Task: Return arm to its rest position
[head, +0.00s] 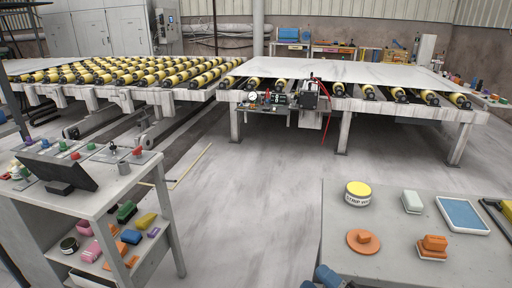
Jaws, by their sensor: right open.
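My right gripper (326,277) shows only in part at the bottom edge of the head view, as blue and dark pieces beside the left front edge of the right grey table (340,215). It is open, and I see nothing held in it. Most of the right arm is below the picture. My left gripper and arm are not in view.
The right table carries a yellow-lidded tub (358,193), an orange round pad (364,241), an orange block (433,246), a pale block (412,202) and a blue-topped tray (463,214). A control cart (95,200) stands left. A stone slab (345,73) lies on rollers behind. Floor between is clear.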

